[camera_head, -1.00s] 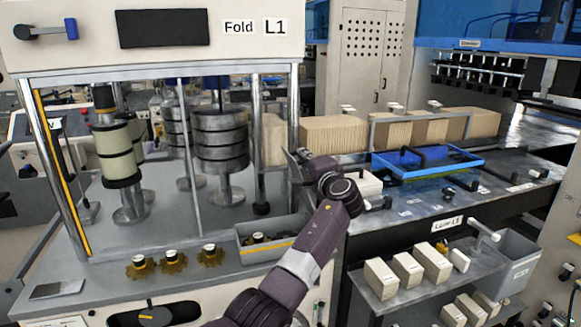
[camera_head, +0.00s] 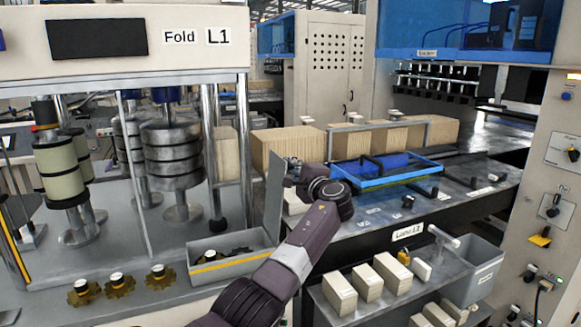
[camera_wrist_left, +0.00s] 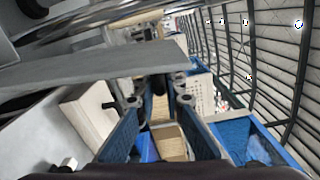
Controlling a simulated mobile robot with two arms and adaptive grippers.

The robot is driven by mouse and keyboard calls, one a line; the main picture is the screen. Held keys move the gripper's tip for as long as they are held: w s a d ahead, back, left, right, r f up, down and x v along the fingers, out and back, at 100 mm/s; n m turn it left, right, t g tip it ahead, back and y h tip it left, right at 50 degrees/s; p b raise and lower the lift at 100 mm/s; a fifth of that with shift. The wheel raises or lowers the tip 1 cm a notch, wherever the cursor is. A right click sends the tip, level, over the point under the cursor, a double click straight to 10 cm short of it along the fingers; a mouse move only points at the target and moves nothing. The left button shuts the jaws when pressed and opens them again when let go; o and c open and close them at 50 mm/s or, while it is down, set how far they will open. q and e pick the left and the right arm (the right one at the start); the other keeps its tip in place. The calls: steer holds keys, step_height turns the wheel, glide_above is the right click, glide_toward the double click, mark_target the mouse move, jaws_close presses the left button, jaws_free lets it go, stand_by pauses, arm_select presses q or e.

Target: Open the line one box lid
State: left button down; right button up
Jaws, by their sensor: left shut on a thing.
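The line one box (camera_head: 228,262) is a grey open-topped bin with a yellow stripe, on the Fold L1 machine's deck. Its grey flat lid (camera_head: 274,190) stands nearly upright at the box's right side, and dark parts show inside the box. My left gripper (camera_head: 290,182) is at the lid's right face, near its upper part; the arm hides part of it. In the left wrist view the lid (camera_wrist_left: 90,66) crosses the upper left as a grey plate. The left gripper (camera_wrist_left: 158,88) is shut there on a small dark part by the lid. My right gripper is not in view.
Several brass gears (camera_head: 118,285) lie on the deck left of the box. Metal rollers (camera_head: 172,155) and posts stand behind it. A blue tray (camera_head: 385,172) and cardboard stacks (camera_head: 290,150) are to the right. Small cartons (camera_head: 366,284) sit on a lower shelf.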

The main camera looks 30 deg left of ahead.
arm_select(q)
steer(key=c, duration=2)
jaws_free()
steer(key=v, duration=1.2)
